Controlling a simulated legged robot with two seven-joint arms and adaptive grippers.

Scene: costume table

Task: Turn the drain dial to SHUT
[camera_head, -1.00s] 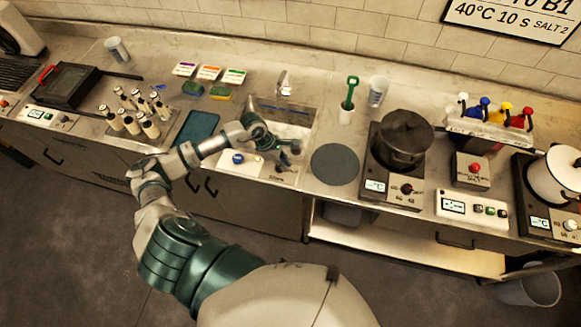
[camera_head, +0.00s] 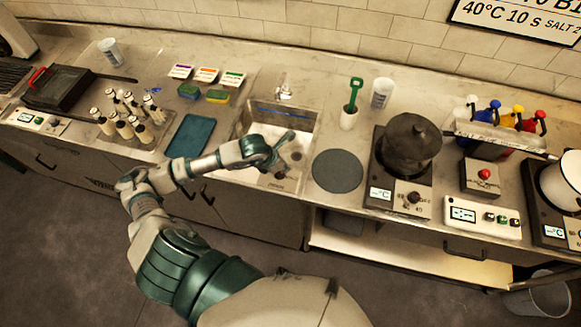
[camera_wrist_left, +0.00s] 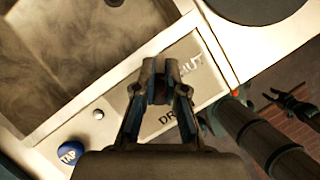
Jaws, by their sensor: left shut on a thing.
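The drain dial (camera_wrist_left: 160,92) is mostly hidden between my fingertips in the left wrist view; only a dark sliver shows. My left gripper (camera_wrist_left: 160,72) is shut on it. Beside it, the plate's printed SHUT label (camera_wrist_left: 192,66) shows, and part of the DRAIN lettering is covered by a finger. I cannot tell which way the dial points. In the head view, my left gripper (camera_head: 277,155) is at the sink's front edge, and its tips are hard to make out. A dark claw shape (camera_wrist_left: 290,101) at the right of the wrist view may be my right gripper.
The blue TAP knob (camera_wrist_left: 70,153) is on the same front ledge. The sink (camera_head: 304,132) lies just behind the gripper. A dark round mat (camera_head: 338,170) and a pot (camera_head: 409,143) on a hotplate stand to the right, a blue board (camera_head: 190,136) to the left.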

